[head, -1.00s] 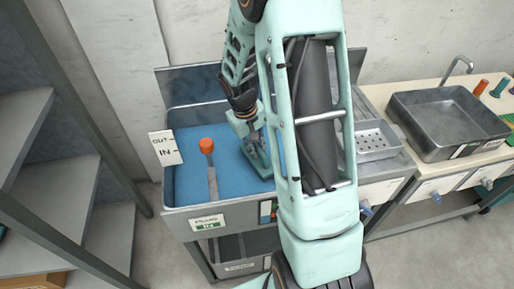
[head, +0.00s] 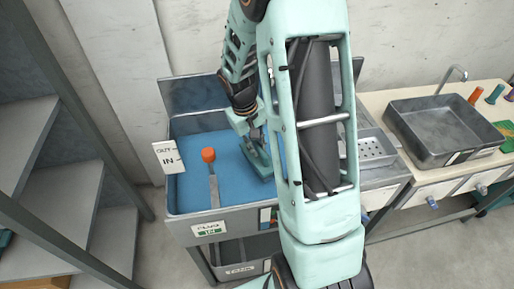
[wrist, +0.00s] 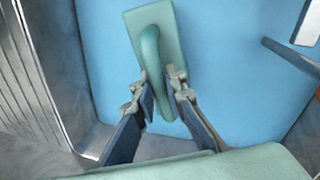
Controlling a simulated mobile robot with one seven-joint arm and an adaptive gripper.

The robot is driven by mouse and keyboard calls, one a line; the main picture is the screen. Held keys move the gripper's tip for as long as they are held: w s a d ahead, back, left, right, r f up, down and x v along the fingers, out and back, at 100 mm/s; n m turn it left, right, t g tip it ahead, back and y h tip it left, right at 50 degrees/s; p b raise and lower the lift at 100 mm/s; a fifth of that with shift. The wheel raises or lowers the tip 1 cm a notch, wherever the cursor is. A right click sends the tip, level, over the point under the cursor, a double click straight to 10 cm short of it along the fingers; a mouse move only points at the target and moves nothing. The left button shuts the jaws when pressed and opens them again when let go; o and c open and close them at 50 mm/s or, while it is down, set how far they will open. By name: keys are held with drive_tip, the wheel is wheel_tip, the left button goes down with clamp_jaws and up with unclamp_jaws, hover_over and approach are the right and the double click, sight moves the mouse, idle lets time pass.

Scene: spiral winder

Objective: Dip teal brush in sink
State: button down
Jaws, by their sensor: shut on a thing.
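The teal brush (wrist: 171,28) is a flat teal block with an arched handle. In the wrist view my gripper (wrist: 161,88) is shut on the handle, one finger on each side. In the head view the brush (head: 259,163) is over the blue area of the metal sink (head: 240,213), towards its right side. My gripper (head: 255,133) is just above it there, partly hidden by my arm. The blue surface looks like water; I cannot tell how deep the brush sits in it.
A perforated tray (head: 372,150) and a grey basin (head: 442,128) are to the right. Grey shelves (head: 50,150) stand at the left.

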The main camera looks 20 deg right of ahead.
wheel_tip(320, 180, up, 14)
drive_tip(key=p, duration=0.9)
drive_tip(key=shift+r+p, duration=0.25)
drive_tip(key=shift+p, duration=0.1)
